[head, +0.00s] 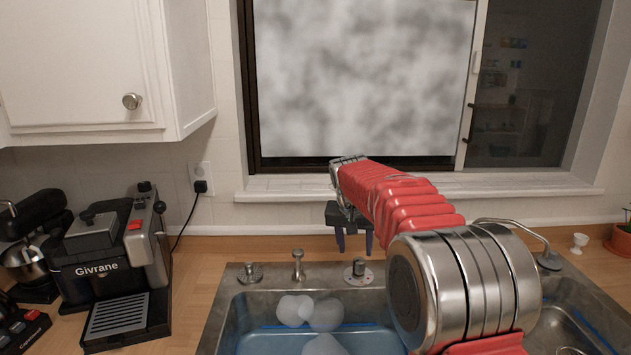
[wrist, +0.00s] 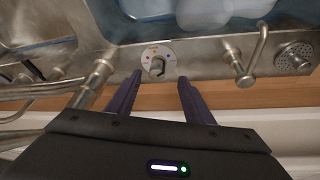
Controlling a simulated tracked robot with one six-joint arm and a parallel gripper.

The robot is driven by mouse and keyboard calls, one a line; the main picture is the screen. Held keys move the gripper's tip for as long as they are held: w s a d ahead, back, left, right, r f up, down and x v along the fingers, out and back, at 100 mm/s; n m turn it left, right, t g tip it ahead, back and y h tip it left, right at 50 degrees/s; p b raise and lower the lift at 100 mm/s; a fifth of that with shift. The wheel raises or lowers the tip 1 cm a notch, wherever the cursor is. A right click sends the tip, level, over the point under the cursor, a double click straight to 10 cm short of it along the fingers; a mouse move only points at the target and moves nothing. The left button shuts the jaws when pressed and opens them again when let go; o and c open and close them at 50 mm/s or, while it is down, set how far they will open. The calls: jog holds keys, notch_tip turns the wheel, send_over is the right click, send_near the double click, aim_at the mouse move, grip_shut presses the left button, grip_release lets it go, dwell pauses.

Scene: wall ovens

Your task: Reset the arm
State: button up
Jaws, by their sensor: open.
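My gripper (head: 354,243) hangs pointing down above the back rim of the sink, in front of the window sill. Its two dark fingers are apart with nothing between them. In the wrist view my gripper (wrist: 158,90) is also open and empty, and a round metal knob (wrist: 157,62) on the sink deck shows beyond the fingertips. My red and silver arm (head: 400,205) reaches forward over the sink and hides part of it.
The metal sink (head: 232,300) holds bluish water and white foam (head: 325,314). A tap (head: 299,265) and knobs stand on its back rim. A coffee machine (head: 110,255) stands at left under a white cabinet (head: 80,65). A small white cup (head: 579,243) stands at right.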

jog(key=s+d+n+t, duration=0.1)
jog(key=s, duration=2)
jog(key=s+d+r+n+t+y, duration=0.1)
jog(key=s+n, duration=0.1)
jog(key=s, duration=1.9)
jog(key=shift+s+d+r+y, duration=0.2)
jog(key=shift+d+r+y, duration=0.1)
jog(key=shift+d, duration=0.1)
jog(key=shift+c, duration=0.5)
